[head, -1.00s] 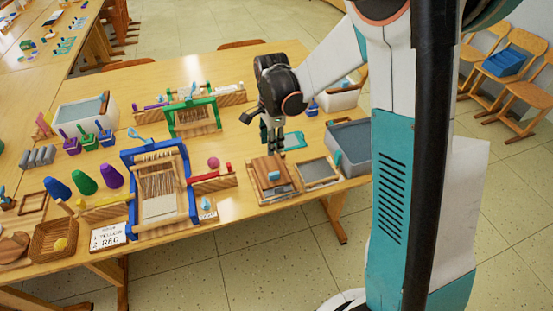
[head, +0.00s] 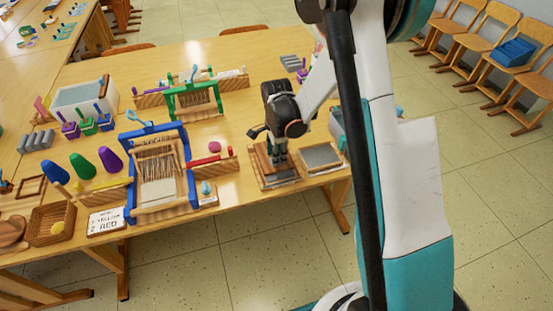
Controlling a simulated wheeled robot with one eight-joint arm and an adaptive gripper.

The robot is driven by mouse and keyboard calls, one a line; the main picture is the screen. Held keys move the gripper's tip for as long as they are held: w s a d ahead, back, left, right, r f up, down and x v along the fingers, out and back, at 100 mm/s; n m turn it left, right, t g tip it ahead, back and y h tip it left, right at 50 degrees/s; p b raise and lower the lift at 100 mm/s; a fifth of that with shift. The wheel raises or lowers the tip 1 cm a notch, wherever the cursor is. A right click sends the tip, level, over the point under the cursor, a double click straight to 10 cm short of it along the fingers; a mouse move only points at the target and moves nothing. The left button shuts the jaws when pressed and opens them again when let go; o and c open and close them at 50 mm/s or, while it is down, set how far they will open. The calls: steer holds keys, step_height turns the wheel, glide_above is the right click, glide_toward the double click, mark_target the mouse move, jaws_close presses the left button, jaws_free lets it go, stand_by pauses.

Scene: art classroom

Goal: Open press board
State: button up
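The press board (head: 262,160) is a small brown wooden board on a light wooden base, near the front right edge of the table. My gripper (head: 278,160) points down over it, with its fingertips at or just above the board. The fingers cover the part where a teal handle showed earlier. The fingers are small and dark here, so I cannot tell whether they are open, shut or holding the handle. I cannot tell whether the board is lifted from its base.
A grey screen frame (head: 320,157) lies just right of the press. A blue loom (head: 128,190) and a red-topped wooden bar (head: 212,160) stand to its left. A green loom (head: 192,88) stands behind. My arm hides part of the table's right end.

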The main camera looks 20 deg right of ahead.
steer(key=shift+f, duration=0.75)
steer(key=shift+c, duration=0.5)
jaws_close()
steer(key=shift+r, duration=0.15)
